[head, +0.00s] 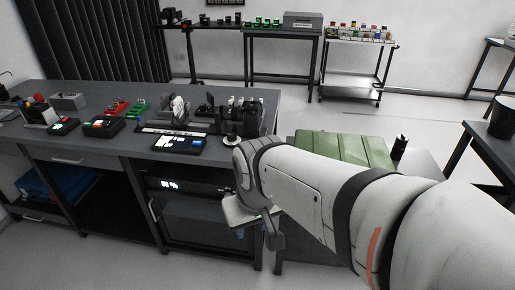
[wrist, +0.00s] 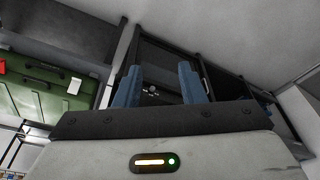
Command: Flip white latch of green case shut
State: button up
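The green case (head: 345,147) lies on a surface right of the bench in the head view, partly hidden behind my arm. In the wrist view the green case (wrist: 38,100) shows at the left edge, tilted in the picture, with a dark handle. A small white patch (wrist: 74,86) is on its green face; I cannot tell whether it is the white latch or a label. My gripper (wrist: 158,86) has two blue fingers set apart with nothing between them. The case is off to the left of the fingers, not touching them. The gripper is mostly hidden in the head view.
A dark bench (head: 215,152) with several small devices stands to the left. A black bottle-like object (head: 400,146) is beside the case. A dark frame shows beyond my fingers in the wrist view. Open floor (head: 300,110) lies behind the bench.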

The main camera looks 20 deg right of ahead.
jog(key=shift+s, duration=0.1)
